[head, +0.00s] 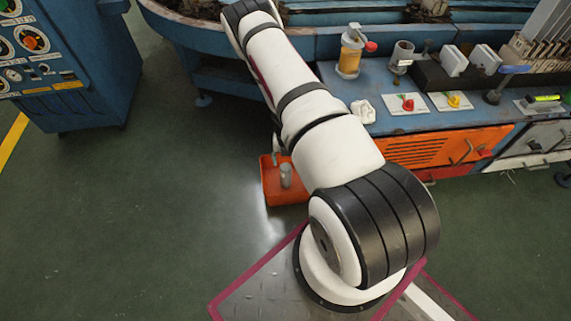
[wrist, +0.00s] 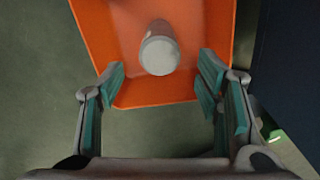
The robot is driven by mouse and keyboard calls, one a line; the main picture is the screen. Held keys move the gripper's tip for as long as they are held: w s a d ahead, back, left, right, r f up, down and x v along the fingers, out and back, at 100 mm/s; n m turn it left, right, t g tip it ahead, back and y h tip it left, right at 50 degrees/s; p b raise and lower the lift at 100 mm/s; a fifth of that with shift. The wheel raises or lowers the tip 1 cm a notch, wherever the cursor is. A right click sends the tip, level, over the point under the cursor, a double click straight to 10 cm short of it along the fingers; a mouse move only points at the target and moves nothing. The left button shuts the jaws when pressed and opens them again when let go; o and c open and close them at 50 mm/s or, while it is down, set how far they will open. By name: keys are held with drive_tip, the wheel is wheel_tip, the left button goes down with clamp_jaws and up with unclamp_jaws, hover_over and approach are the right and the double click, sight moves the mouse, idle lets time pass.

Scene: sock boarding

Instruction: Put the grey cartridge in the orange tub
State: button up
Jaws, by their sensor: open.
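The orange tub (head: 285,192) stands on the floor in front of the workbench, partly hidden by my arm in the head view. It also fills the upper middle of the wrist view (wrist: 205,18). The grey cartridge (head: 286,178) is inside the tub and looks upright. In the wrist view the cartridge (wrist: 159,52) shows its pale round end towards the camera. My gripper (wrist: 161,78) is open and empty above the tub's near edge, its teal-padded fingers wide apart on either side of the cartridge's line and not touching it. In the head view my arm hides most of my gripper.
The blue workbench (head: 385,121) behind the tub carries a yellow dispenser (head: 350,55), small cards with red and yellow pieces, and a rack. Orange drawers (head: 425,148) are below. A blue control cabinet (head: 85,85) stands at left. Green floor left of the tub is clear.

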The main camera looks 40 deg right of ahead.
drive_tip(key=w+a+r+n+t+y+p, duration=0.1)
drive_tip(key=w+a+r+n, duration=0.2)
drive_tip(key=r, duration=0.6)
drive_tip(key=w+a+r+n+y, duration=0.1)
drive_tip(key=w+a+r+n, duration=0.15)
drive_tip(key=r, duration=0.55)
drive_tip(key=w+a+r+n+t+p, duration=0.15)
drive_tip(key=a+r+n, duration=0.25)
drive_tip(key=r, duration=0.5)
drive_tip(key=s+a+r+n+y, duration=0.1)
drive_tip(key=a+r+n, duration=0.35)
drive_tip(key=r, duration=0.35)
drive_tip(key=s+a+r+n+y, duration=0.1)
drive_tip(key=a+r+n, duration=0.35)
drive_tip(key=r, duration=0.35)
drive_tip(key=s+a+r+n+g, duration=0.1)
drive_tip(key=s+a+r+n, duration=0.3)
drive_tip(key=s+r+n, duration=0.35)
drive_tip(key=s+a+r+n+g, duration=0.1)
drive_tip(key=s+a+r+n, duration=0.3)
drive_tip(key=s+r+n, duration=0.35)
drive_tip(key=s+d+r+n+h, duration=0.1)
drive_tip(key=s+n, duration=0.4)
drive_tip(key=s, duration=0.5)
drive_tip(key=s+d+r+n+h, duration=0.1)
drive_tip(key=s+n, duration=0.4)
drive_tip(key=s, duration=0.5)
drive_tip(key=shift+d+r+n+h, duration=0.35)
drive_tip(key=shift+d+h, duration=0.3)
drive_tip(key=shift+h, duration=0.35)
